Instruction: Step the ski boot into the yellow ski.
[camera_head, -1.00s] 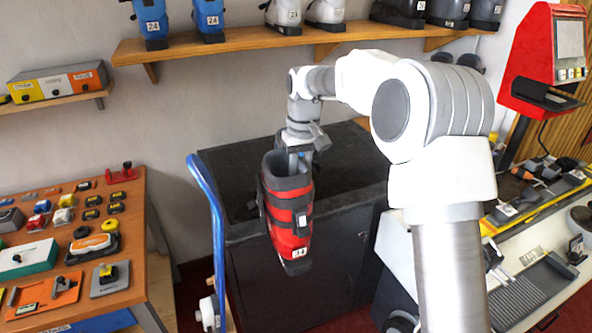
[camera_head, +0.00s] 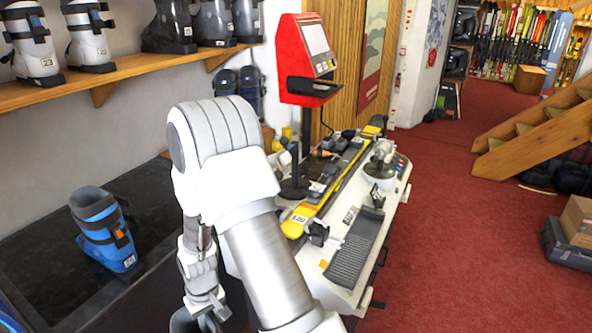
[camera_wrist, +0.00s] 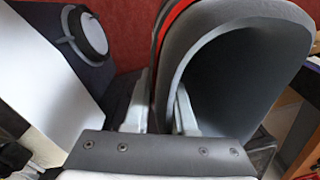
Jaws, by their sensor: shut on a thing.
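My gripper (camera_wrist: 160,108) is shut on the cuff of the grey, black and red ski boot (camera_wrist: 250,55). In the wrist view, one finger is outside the cuff wall and the other inside its opening. In the head view, the arm hangs down at the bottom, and only a dark piece of the boot (camera_head: 183,321) shows there; its sole is hidden. The yellow ski (camera_head: 300,217), with a 120 tag, lies along the white bench to the right of my arm. Dark parts sit on the ski, but its binding is hard to make out.
A blue boot (camera_head: 104,232) stands on the black counter (camera_head: 40,262) at left. The white bench (camera_head: 345,296) carries a ribbed grey tray (camera_head: 356,250) and small tools. A red terminal (camera_head: 303,60) stands behind the bench.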

